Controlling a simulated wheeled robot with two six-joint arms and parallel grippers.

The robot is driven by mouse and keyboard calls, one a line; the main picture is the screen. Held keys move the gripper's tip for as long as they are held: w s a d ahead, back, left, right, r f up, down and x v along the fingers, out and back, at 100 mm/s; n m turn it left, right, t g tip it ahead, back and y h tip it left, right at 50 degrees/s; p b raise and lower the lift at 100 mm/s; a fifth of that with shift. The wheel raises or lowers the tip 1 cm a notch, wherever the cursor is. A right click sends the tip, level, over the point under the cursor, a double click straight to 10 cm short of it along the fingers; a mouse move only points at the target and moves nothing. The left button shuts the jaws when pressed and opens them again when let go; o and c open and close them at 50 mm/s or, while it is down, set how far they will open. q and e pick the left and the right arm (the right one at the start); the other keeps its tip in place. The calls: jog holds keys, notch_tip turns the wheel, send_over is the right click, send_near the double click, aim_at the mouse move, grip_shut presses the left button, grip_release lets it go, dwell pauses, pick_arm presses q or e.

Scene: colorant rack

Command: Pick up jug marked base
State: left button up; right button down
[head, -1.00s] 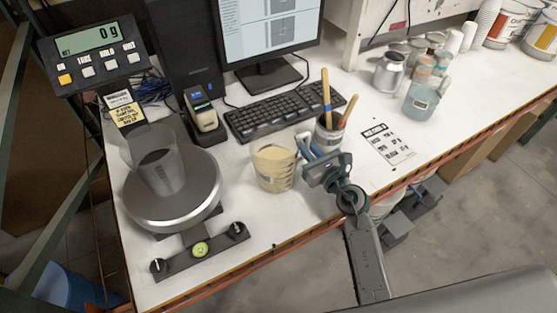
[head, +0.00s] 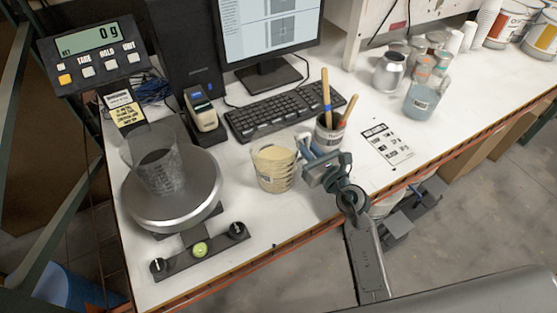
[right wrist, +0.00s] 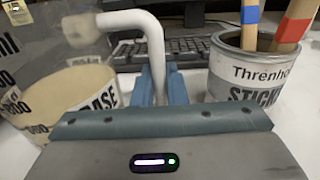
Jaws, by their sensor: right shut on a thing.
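The jug marked base (head: 273,169) is a clear beaker-like jug with cream contents and dark markings. It stands on the white bench right of the scale. In the right wrist view the jug (right wrist: 60,100) fills the left side, with part of the word BASE readable and a white handle (right wrist: 157,55) reaching right. My right gripper (head: 305,150) is at the jug's right side. In the right wrist view its blue fingers (right wrist: 162,85) are closed on the lower part of the handle. I cannot tell whether the jug's bottom touches the bench. My left gripper is not in view.
A scale (head: 172,205) reading 0 g holds an empty clear jug (head: 159,168). A can of stir sticks (head: 329,135) stands just behind my right gripper. A keyboard (head: 284,108) lies behind, a printed sheet (head: 388,144) to the right. The bench's front edge is close.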

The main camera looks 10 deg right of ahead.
aim_at(309, 140)
jog(key=shift+r, duration=0.2)
dwell(0.3)
jog(key=shift+r, duration=1.45)
jog(key=shift+s+r, duration=0.15)
jog(key=s+d+r+b, duration=0.1)
jog(key=s+d+b, duration=0.1)
jog(key=s, duration=1.3)
jog(key=shift+s+r+b, duration=0.2)
jog(key=shift+r+b, duration=0.05)
jog(key=shift+b, duration=0.25)
jog(key=shift+s, duration=0.15)
